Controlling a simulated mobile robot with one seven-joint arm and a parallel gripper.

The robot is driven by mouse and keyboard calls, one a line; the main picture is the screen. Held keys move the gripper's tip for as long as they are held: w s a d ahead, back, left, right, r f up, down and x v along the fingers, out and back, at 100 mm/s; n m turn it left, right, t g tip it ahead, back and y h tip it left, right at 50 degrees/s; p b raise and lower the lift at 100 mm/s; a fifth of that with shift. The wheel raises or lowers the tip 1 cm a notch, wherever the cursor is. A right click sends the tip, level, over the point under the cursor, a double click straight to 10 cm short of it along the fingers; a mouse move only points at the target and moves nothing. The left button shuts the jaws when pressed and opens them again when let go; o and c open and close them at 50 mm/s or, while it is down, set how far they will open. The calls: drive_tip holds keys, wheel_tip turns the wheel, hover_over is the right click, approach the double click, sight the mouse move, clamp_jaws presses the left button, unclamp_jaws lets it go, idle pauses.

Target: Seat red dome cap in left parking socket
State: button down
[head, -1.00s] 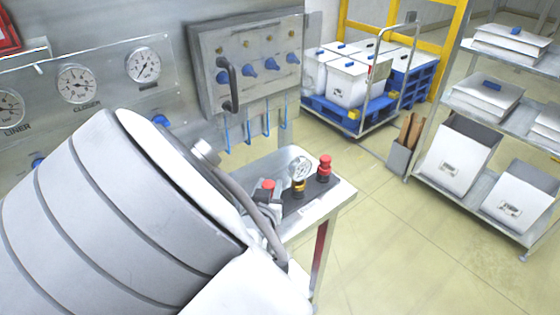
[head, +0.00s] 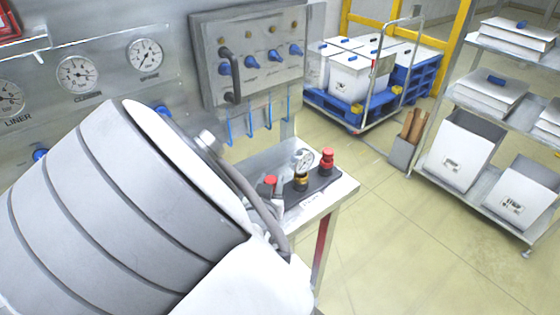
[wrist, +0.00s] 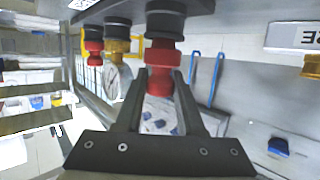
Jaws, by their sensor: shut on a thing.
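The red dome cap (wrist: 161,62) is between the fingertips of my gripper (wrist: 160,85) in the wrist view, which looks at the bench upside down. The cap lines up with the black left parking socket (wrist: 165,22) and appears to meet it; whether it is fully seated I cannot tell. In the head view the cap (head: 270,181) shows at the left end of the fixture, and my gripper (head: 276,194) is mostly hidden by my arm and cable. The left socket is hidden there.
A pressure gauge (head: 303,159) on a brass fitting (head: 301,182) stands in the middle of the fixture. Another red cap (head: 327,158) sits at its right end. A valve panel (head: 265,55) with hanging blue hooks is behind the bench (head: 335,193). Open floor lies to the right.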

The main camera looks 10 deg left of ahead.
drive_tip(key=shift+f+b, duration=0.3)
drive_tip(key=shift+f, duration=0.15)
drive_tip(key=shift+c, duration=2.2)
unclamp_jaws()
drive_tip(key=p+v, duration=1.3)
drive_tip(key=v, duration=0.4)
drive_tip(key=shift+s+r, duration=0.2)
